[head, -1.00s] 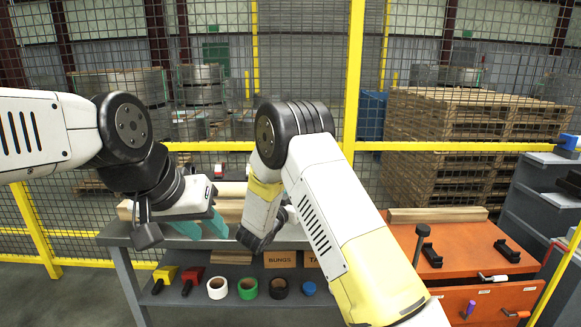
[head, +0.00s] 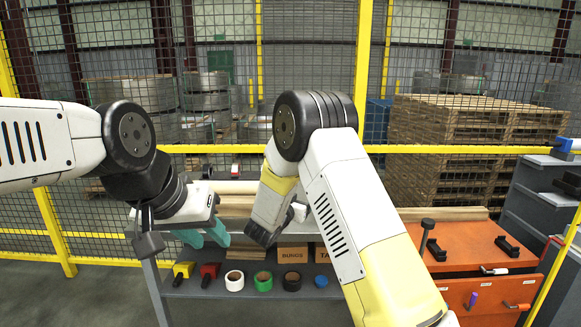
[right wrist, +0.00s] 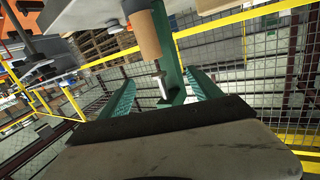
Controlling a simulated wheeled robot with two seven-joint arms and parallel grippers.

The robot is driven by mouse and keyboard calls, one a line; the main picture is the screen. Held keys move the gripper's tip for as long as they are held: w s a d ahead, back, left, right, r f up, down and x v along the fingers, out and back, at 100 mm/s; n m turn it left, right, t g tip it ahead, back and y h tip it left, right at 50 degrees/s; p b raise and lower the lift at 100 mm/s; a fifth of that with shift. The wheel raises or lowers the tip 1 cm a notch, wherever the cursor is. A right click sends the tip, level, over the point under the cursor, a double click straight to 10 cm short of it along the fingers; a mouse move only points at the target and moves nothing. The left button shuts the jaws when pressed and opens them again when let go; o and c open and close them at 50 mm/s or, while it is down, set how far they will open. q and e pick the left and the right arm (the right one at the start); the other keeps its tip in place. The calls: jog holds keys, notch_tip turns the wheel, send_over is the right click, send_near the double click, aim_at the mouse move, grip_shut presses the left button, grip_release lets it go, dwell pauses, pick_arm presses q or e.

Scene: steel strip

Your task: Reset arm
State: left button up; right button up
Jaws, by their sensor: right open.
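My left gripper (head: 204,237) hangs from the left arm in the head view, in front of the grey bench. Its two teal fingers point down with a gap between them and nothing visible in it. My right arm rises from the bottom and bends down at the elbow toward the bench; its gripper's fingers are hidden in the head view. In the right wrist view my right gripper (right wrist: 162,92) has its teal fingers wide apart. A brown cylinder (right wrist: 145,36) and a metal rod-like piece show beyond or between the fingers; I cannot tell their depth. No contact with the fingers is visible.
An orange tool cabinet (head: 468,248) stands right. A mesh fence with yellow rails (head: 455,149) runs behind, with wooden pallets (head: 470,125) beyond.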

jog(key=s+d+r+n+g+y, duration=0.1)
jog(key=s+r+n+y, duration=0.1)
jog(key=s+r+y, duration=0.45)
jog(key=s+r+n+g+y, duration=0.1)
jog(key=s+r+g+y, duration=0.15)
jog(key=r, duration=0.65)
jog(key=s+d+f+n+g, duration=0.1)
jog(key=s+d, duration=0.4)
jog(key=s, duration=1)
jog(key=s+d+f+n+g, duration=0.2)
jog(key=s+d+g, duration=0.2)
jog(key=s, duration=1.2)
jog(key=shift+d+g, duration=0.35)
